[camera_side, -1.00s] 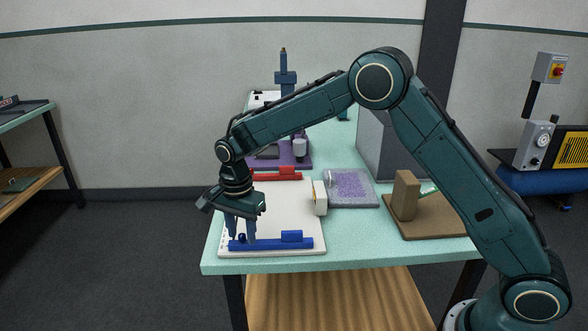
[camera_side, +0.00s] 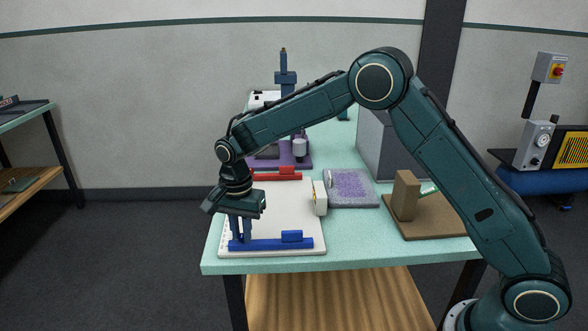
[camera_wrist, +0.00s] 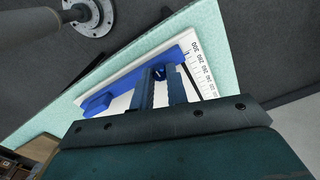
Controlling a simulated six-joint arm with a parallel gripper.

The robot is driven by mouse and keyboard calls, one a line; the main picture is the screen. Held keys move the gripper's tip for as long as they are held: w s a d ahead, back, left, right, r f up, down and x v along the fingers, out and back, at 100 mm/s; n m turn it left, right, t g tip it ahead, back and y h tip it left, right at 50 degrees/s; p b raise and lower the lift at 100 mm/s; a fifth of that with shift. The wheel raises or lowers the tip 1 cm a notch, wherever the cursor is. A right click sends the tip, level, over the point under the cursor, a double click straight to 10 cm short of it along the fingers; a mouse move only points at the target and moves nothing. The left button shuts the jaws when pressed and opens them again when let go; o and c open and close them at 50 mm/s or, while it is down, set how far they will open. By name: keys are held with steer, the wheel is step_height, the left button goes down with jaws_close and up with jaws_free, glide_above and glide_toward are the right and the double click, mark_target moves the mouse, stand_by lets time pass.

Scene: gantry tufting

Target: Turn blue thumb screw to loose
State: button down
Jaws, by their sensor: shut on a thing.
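The blue thumb screw (camera_wrist: 159,73) sits on the blue bar (camera_side: 272,244) along the front edge of the white board (camera_side: 290,212). My gripper (camera_side: 240,239) points down over the left end of that bar. Its fingers are shut on the blue thumb screw, which they mostly hide in the side view. In the wrist view my gripper (camera_wrist: 160,78) shows its two fingers on either side of the screw. A raised blue block (camera_side: 291,236) stands on the bar to the right of the fingers.
A red bar (camera_side: 276,175) lies at the board's back edge. A white block (camera_side: 319,198) stands at its right edge. A purple-speckled pad (camera_side: 350,188) and a brown stand (camera_side: 406,195) are further right. A printed scale (camera_wrist: 202,70) runs along one board edge.

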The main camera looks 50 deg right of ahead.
steer(key=n, duration=0.8)
steer(key=shift+n, duration=0.4)
steer(key=n, duration=0.4)
steer(key=shift+n, duration=0.3)
steer(key=n, duration=0.4)
steer(key=shift+n, duration=0.3)
steer(key=c, duration=1.4)
jaws_free()
steer(key=shift+r, duration=0.15)
